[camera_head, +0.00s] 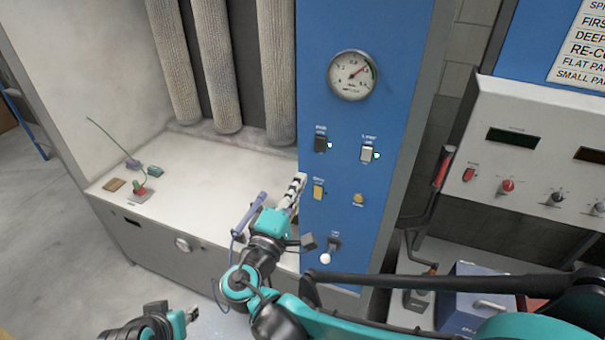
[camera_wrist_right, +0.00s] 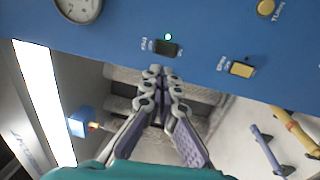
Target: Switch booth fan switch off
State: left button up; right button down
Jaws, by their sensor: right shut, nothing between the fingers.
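The blue panel (camera_head: 395,110) carries several switches, and their labels are too small to read surely, so I cannot tell which is marked booth fan. A black switch (camera_head: 321,144) with a lit, pale green lamp sits at its left; it also shows in the wrist view (camera_wrist_right: 166,48). A light switch (camera_head: 368,154) with a lit lamp is to its right. A yellow switch (camera_head: 319,191) is below the black one. My right gripper (camera_head: 299,180) is shut and empty at the panel's left edge, its tips close to the black switch in the wrist view (camera_wrist_right: 163,70); contact is unclear. My left gripper (camera_head: 192,314) is low at left, its jaws unclear.
A round gauge (camera_head: 353,75) is above the switches. A yellow button (camera_head: 358,199) and a lever with a white knob (camera_head: 326,258) are lower on the panel. A white booth bench (camera_head: 215,165) holds small tools. A control box (camera_head: 530,140) stands at right.

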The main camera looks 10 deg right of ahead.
aim_at(321, 141)
jog(key=p+x, duration=0.1)
jog(key=x, duration=1.1)
jog(key=shift+p, duration=0.3)
jog(key=shift+w, duration=0.1)
jog(key=shift+w+d+r, duration=0.1)
jog(key=shift+w+d, duration=0.1)
jog(key=shift+d, duration=0.05)
jog(key=shift+r, duration=0.1)
